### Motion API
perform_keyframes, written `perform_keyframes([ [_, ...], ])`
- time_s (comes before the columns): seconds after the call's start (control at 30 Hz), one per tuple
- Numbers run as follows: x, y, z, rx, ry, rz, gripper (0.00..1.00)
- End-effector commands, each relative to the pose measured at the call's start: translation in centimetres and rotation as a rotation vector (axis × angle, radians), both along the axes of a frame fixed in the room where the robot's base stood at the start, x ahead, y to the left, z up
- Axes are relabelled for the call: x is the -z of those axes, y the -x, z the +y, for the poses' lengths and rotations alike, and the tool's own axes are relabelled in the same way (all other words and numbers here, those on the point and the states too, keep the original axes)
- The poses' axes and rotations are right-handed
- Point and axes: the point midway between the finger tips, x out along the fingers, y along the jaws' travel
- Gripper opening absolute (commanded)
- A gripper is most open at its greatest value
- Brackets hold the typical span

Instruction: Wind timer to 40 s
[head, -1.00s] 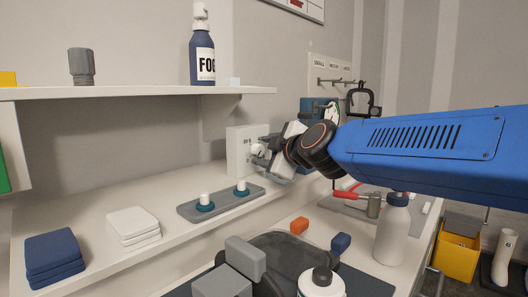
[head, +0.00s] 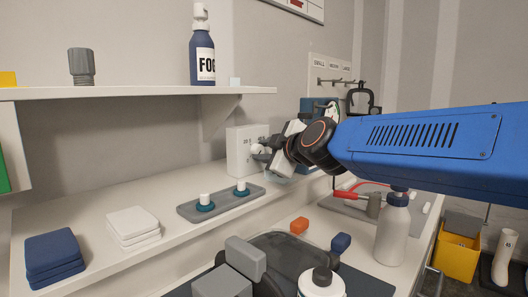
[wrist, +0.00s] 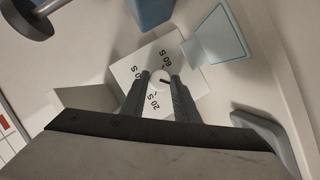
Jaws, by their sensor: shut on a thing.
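The timer is a white box (head: 240,158) standing upright at the back of the bench, partly behind my gripper. In the wrist view its white face (wrist: 188,62) carries printed second marks; 60 S and 20 S are readable, and another is partly covered by a finger. Its round white knob (wrist: 158,78) has a short dark mark toward its right side; I cannot tell exactly which number it indicates. My gripper (wrist: 160,82) is shut on the knob, with one dark finger on each side. In the head view my gripper (head: 262,151) is at the front of the timer.
A grey tray (head: 222,205) with two white-topped teal pieces lies left of the timer. A shelf (head: 130,93) with a blue FOG bottle (head: 202,55) hangs above. White pads (head: 133,225) and blue pads (head: 54,258) lie left. A grey bottle (head: 393,230) stands right.

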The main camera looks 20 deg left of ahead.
Motion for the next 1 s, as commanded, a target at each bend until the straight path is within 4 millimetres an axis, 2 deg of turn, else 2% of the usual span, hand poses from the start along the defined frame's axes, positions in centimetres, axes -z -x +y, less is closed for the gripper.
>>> perform_keyframes([
  [0.27,-0.10,-0.13,-0.08,0.001,-0.050,0.123,0.05],
  [1.0,-0.25,-0.73,-0.31,0.001,-0.315,0.768,0.05],
])
